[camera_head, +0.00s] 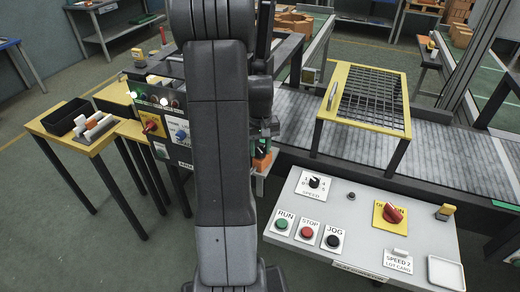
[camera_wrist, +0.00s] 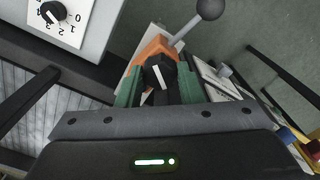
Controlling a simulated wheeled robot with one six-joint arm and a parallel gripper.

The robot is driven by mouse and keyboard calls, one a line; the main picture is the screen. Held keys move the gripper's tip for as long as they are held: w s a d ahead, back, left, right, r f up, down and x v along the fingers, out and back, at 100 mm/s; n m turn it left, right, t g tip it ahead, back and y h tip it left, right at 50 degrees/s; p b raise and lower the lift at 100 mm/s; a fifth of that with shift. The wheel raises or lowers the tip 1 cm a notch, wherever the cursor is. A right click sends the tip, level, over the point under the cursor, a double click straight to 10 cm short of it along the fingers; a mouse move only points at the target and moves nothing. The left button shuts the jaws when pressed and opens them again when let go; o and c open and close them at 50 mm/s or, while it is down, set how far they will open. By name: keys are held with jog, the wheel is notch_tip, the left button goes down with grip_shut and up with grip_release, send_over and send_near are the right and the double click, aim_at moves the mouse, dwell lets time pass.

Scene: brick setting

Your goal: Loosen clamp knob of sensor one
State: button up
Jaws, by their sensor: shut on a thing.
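In the wrist view, a black clamp knob (camera_wrist: 155,74) with a white pointer line sits in front of an orange sensor block (camera_wrist: 150,48). My gripper (camera_wrist: 157,82) has its two green fingers on either side of the knob and is shut on it. In the head view, my gripper (camera_head: 259,146) is just right of my arm, above the orange block (camera_head: 262,162). My arm hides most of the area around it there. No label for sensor one can be read.
A grey lever with a dark ball end (camera_wrist: 208,9) rises close beyond the orange block. A control console (camera_head: 355,225) with RUN, STOP and JOG buttons stands at the right front. A yellow-framed mesh guard (camera_head: 343,71) stands over the conveyor (camera_head: 440,150). A black tray (camera_head: 66,115) lies on a left table.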

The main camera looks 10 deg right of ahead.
aim_at(260, 150)
jog(key=n, duration=0.3)
jog(key=shift+n+b, duration=0.3)
jog(key=shift+b, duration=0.05)
jog(key=shift+n, duration=1.8)
jog(key=shift+b, duration=0.3)
jog(key=o, duration=1)
jog(key=shift+c, duration=0.2)
jog(key=shift+r, duration=0.1)
notch_tip(260, 150, up, 14)
jog(key=shift+b, duration=0.35)
jog(key=shift+f, duration=0.3)
